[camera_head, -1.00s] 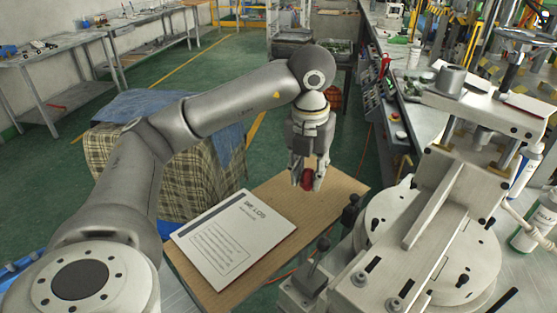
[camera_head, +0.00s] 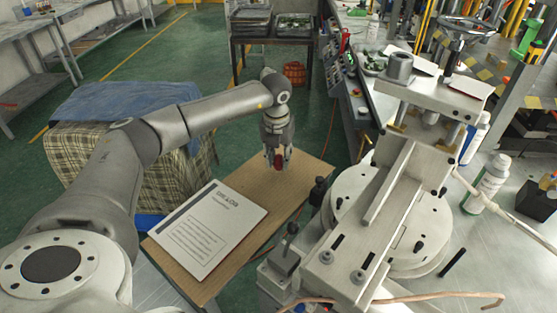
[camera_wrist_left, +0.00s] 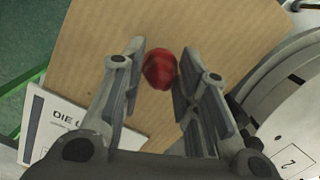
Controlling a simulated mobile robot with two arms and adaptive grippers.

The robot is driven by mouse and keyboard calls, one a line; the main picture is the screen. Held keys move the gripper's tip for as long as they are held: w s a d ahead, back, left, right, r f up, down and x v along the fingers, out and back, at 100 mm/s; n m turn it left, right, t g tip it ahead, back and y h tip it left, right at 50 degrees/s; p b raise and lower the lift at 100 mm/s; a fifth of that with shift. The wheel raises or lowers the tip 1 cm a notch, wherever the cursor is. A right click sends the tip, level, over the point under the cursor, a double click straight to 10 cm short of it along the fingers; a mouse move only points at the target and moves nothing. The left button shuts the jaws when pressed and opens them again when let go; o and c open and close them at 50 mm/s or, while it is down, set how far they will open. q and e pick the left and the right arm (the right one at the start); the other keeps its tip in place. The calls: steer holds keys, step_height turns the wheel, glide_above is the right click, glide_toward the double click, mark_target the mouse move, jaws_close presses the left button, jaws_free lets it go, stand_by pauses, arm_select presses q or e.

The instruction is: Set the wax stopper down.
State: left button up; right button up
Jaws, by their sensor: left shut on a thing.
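The wax stopper (camera_head: 278,162) is a small red rounded piece. My left gripper (camera_head: 277,165) points down with its fingers shut on it, over the bare far part of a brown wooden board (camera_head: 305,172). In the left wrist view the red stopper (camera_wrist_left: 160,69) shows between the fingertips of the gripper (camera_wrist_left: 158,75), with the board (camera_wrist_left: 215,35) behind it. I cannot tell whether the stopper touches the board. My right gripper is not in view.
A white printed sheet (camera_head: 207,228) lies on the board's near left part. A grey press machine (camera_head: 400,200) with a round plate stands close on the right. A black-knobbed lever (camera_head: 287,248) rises near the board's front right. The board around the stopper is clear.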

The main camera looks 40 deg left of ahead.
mark_target(277, 166)
arm_select(q)
steer(key=shift+f+p, duration=0.4)
steer(key=shift+f, duration=0.7)
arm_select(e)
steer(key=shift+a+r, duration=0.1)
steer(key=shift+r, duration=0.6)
arm_select(q)
steer(key=shift+f, duration=0.1)
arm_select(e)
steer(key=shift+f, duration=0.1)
arm_select(q)
steer(key=o, duration=0.9)
steer(key=shift+s+d+r+b, duration=0.1)
steer(key=shift+s+r+b, duration=0.35)
steer(key=shift+r, duration=1.6)
steer(key=shift+s+d+r+b, duration=0.1)
steer(key=shift+r+b, duration=0.7)
steer(key=shift+r, duration=1.2)
steer(key=shift+s+d+r+b, duration=0.15)
steer(key=shift+r+b, duration=0.45)
steer(key=shift+r, duration=1.45)
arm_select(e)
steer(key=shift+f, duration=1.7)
arm_select(q)
steer(key=shift+a, duration=0.1)
